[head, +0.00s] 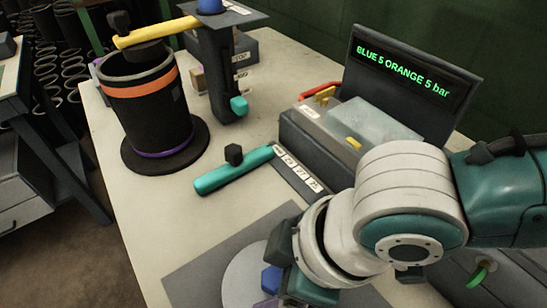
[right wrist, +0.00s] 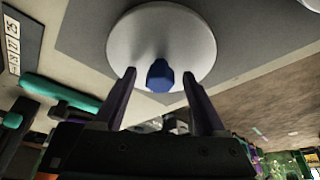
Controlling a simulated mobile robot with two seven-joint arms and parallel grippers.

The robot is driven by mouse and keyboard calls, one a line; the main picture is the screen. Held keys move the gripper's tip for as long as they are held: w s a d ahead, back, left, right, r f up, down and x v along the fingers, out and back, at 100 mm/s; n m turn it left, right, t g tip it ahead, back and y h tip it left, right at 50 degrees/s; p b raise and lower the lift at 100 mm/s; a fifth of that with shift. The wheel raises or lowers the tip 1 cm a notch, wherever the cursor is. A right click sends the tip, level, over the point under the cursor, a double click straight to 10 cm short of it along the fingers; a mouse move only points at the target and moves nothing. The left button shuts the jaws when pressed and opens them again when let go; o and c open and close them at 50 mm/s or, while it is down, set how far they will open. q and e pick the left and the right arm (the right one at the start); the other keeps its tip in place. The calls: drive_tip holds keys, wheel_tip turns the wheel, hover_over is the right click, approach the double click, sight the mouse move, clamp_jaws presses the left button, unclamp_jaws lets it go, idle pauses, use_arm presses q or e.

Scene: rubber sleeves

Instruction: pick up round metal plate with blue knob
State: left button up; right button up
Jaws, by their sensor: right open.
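The round metal plate (head: 239,282) lies on a grey mat at the bottom of the head view, partly hidden by my right arm. Its blue knob (head: 271,279) stands up near the arm's end. In the right wrist view the pale plate (right wrist: 125,40) shows almost whole, with the blue knob (right wrist: 160,76) at its near part. My right gripper (right wrist: 159,72) is open, its two dark purple fingers to either side of the knob with a gap on each side. I cannot tell how deep the fingers reach. My left gripper is not in view.
A black cylinder (head: 150,108) with an orange band stands at the back left, beside a dark post (head: 215,80). A teal bar (head: 235,172) lies mid-table. A box (head: 300,130) and a screen (head: 405,80) reading "BLUE 5 ORANGE 5 bar" stand behind my right arm.

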clamp_jaws()
idle(0.4)
drive_tip(key=shift+r, duration=0.1)
idle(0.8)
